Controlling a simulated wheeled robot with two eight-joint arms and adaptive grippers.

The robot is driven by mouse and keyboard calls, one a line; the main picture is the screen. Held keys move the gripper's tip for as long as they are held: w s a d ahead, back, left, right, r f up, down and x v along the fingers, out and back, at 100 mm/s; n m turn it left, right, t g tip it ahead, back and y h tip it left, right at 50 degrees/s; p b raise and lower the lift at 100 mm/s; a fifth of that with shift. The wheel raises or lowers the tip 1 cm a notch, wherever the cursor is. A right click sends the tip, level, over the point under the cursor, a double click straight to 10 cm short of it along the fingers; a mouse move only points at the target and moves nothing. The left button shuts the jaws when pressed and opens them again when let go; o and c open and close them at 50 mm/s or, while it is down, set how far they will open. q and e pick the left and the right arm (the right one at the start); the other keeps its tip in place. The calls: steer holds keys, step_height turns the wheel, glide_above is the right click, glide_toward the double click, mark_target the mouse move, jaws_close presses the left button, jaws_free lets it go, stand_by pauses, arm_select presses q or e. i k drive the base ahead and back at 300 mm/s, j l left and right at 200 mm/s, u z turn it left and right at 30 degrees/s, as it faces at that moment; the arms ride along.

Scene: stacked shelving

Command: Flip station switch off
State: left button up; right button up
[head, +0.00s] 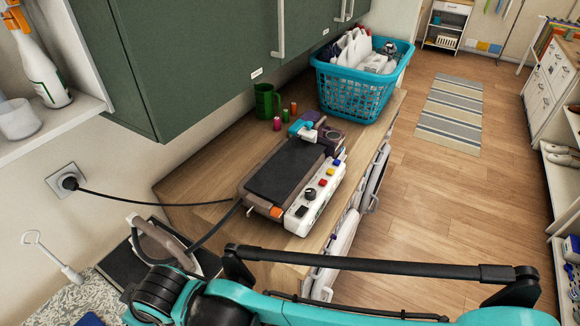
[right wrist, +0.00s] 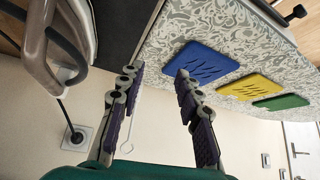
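The station (head: 287,168) sits on the wooden counter, a grey body with a black top. My left gripper is not in view.
A black cord runs from the station to a wall outlet (head: 68,181). A green mug (head: 266,101), small spools and a turquoise basket (head: 350,91) stand behind. Green cabinets overhang the counter. Blue (right wrist: 201,61), yellow and green pads lie on a patterned surface.

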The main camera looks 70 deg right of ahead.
mark_target(302, 210)
steer(key=k+z, duration=0.1)
steer(key=z, duration=2.4)
